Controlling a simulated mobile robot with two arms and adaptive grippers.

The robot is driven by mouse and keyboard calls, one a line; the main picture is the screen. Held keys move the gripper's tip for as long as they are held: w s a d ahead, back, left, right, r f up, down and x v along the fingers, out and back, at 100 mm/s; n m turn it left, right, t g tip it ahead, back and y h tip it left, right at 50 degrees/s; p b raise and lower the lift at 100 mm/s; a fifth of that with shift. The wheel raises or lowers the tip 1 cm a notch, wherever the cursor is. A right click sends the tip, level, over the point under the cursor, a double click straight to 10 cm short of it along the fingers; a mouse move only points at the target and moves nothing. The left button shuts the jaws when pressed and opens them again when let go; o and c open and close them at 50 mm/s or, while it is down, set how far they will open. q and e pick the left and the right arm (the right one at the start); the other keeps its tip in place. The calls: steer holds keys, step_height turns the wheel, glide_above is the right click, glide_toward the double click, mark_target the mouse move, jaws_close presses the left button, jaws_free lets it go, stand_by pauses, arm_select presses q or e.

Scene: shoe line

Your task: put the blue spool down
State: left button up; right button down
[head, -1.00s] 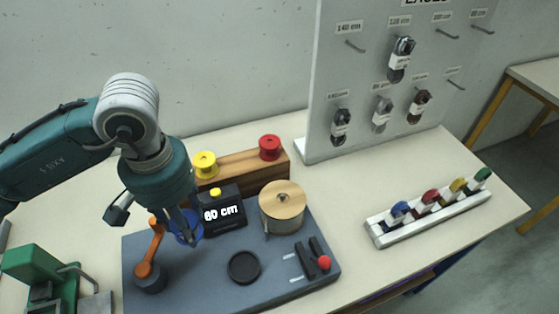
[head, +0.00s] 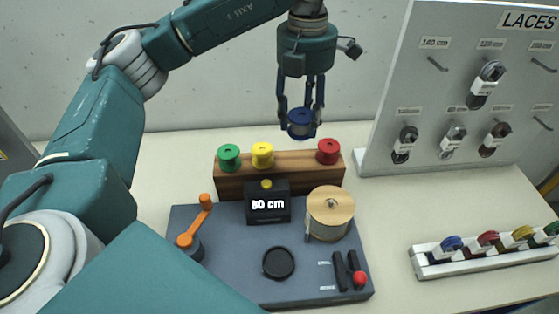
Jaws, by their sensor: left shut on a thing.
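The blue spool (head: 300,124) is held between the fingers of my left gripper (head: 301,112) in the head view. It hangs upright in the air above the wooden spool rack (head: 284,176), by the gap between the yellow and red spools. The rack bears a green spool (head: 229,157), a yellow spool (head: 262,155) and a red spool (head: 327,151). The blue spool appears apart from the rack. My right gripper is not in view.
In front of the rack, a dark board (head: 225,265) carries a display reading 80 cm (head: 267,204), an orange crank (head: 194,222) and a wooden drum (head: 330,212). A laces panel (head: 385,120) stands at right. A white holder (head: 480,262) has several coloured items.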

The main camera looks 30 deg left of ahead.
arm_select(q)
steer(key=w+a+r+n, duration=0.25)
steer(key=r+n, duration=0.35)
steer(key=n, duration=0.6)
steer(key=n+b, duration=0.1)
steer(key=n, duration=0.1)
glide_above(295, 160)
step_height(295, 160, down, 8)
step_height(295, 160, down, 6)
steer(key=shift+f+p, duration=0.2)
steer(key=shift+p, duration=0.4)
step_height(295, 160, down, 5)
steer(key=shift+r+p, duration=0.15)
steer(key=shift+p, duration=0.45)
steer(key=shift+f, duration=0.25)
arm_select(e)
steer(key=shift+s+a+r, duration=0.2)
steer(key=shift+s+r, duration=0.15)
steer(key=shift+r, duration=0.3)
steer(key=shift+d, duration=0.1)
